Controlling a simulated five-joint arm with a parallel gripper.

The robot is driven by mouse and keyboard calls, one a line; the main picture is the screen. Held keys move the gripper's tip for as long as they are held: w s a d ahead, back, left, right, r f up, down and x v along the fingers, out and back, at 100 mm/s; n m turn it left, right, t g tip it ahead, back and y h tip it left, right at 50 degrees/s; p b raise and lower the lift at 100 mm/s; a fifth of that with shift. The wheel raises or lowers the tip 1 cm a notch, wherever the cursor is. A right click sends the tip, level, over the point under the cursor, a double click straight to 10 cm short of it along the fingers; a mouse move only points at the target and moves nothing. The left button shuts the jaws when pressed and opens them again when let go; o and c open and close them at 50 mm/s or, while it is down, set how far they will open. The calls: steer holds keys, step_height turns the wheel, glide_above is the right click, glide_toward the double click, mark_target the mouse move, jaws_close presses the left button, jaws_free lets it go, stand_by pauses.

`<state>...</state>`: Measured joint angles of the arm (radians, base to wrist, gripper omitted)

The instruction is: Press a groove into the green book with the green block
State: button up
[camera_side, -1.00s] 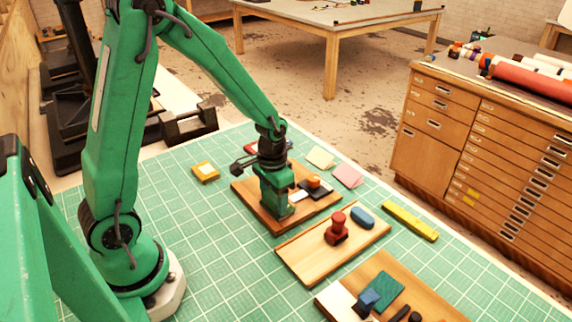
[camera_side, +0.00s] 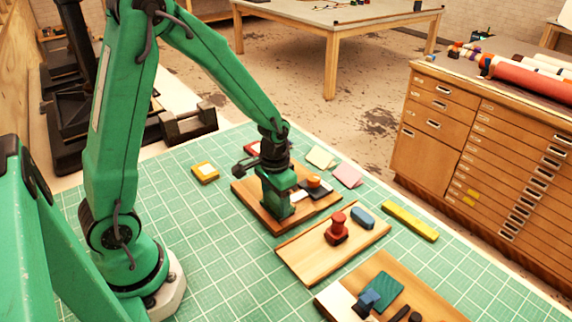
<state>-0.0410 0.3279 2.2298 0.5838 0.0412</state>
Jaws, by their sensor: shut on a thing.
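My gripper (camera_side: 276,186) is low over the left wooden board (camera_side: 248,195), shut on a green block (camera_side: 277,204). The block is upright, its lower end at or very near the board. Green on green makes the edge between jaws and block hard to see. A flat teal-green piece (camera_side: 386,286), seemingly the green book, lies on the front right board, apart from my gripper. Whether anything lies directly under the block is hidden.
Beside the block are a white card (camera_side: 298,195) and an orange-topped stamp (camera_side: 314,181) on a dark piece. The middle board holds a red stamp (camera_side: 337,228) and a blue block (camera_side: 362,217). A blue stamp (camera_side: 368,301) stands by the teal piece. A yellow bar (camera_side: 410,221) lies right.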

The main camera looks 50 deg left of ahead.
steer(key=shift+d, duration=0.4)
stand_by(0.3)
steer(key=shift+r, duration=0.2)
steer(key=shift+r, duration=3.35)
steer(key=shift+f, duration=0.2)
steer(key=shift+f, duration=2.95)
steer(key=shift+f, duration=0.5)
steer(key=shift+a, duration=0.45)
